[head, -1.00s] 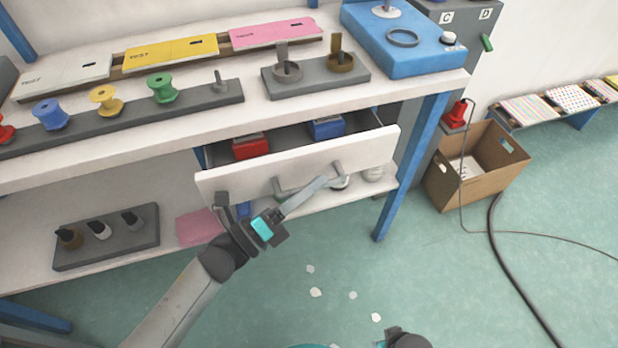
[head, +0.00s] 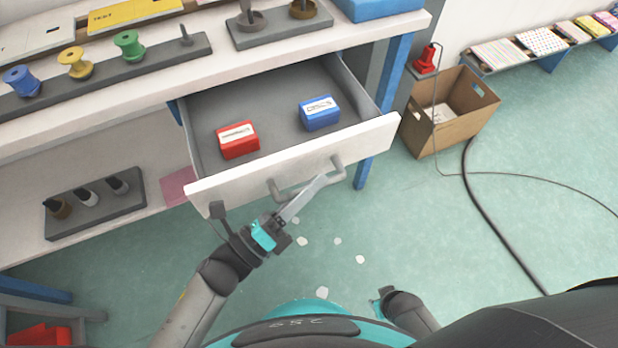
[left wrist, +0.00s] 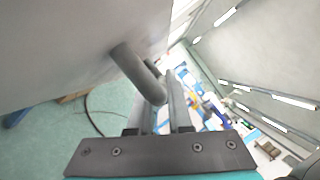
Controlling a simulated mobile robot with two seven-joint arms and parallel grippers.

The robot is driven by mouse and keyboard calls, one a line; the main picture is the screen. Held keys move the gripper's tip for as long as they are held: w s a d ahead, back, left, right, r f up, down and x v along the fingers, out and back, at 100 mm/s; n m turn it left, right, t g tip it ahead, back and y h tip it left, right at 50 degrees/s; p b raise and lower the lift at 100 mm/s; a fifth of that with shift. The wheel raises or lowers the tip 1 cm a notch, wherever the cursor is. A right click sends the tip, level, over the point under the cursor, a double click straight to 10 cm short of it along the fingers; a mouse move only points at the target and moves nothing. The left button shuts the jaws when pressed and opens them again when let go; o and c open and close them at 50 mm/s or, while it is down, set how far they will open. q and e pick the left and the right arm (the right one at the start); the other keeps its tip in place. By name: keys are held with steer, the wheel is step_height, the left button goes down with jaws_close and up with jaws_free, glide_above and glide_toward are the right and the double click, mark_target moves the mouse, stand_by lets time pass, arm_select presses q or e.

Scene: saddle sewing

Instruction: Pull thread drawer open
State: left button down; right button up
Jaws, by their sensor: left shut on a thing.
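The thread drawer (head: 236,192) stands well out from under the bench top, its grey inside open to view. Its white front bears a grey bar handle (head: 338,164). My left gripper (head: 312,190) is shut on this handle from the front, its long fingers reaching across the bar. In the left wrist view, the handle (left wrist: 140,75) comes out of the pale drawer front (left wrist: 70,40) and ends between my fingers (left wrist: 168,105). A red box (head: 238,140) and a blue box (head: 320,114) lie inside the drawer. My right gripper's fingers are not seen.
The bench top (head: 110,125) carries a grey rack with blue, yellow and green spools. A lower shelf (head: 60,160) holds a dark tray. A cardboard box (head: 465,110) and a black cable lie to the right. The green floor ahead of the drawer is mostly free.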

arm_select(q)
steer(key=c, duration=0.8)
jaws_free()
steer(key=shift+c, duration=0.2)
steer(key=shift+a, duration=0.1)
steer(key=v, duration=1.5)
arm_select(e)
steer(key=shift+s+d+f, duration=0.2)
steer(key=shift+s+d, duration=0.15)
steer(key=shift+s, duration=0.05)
arm_select(q)
steer(key=shift+f, duration=0.1)
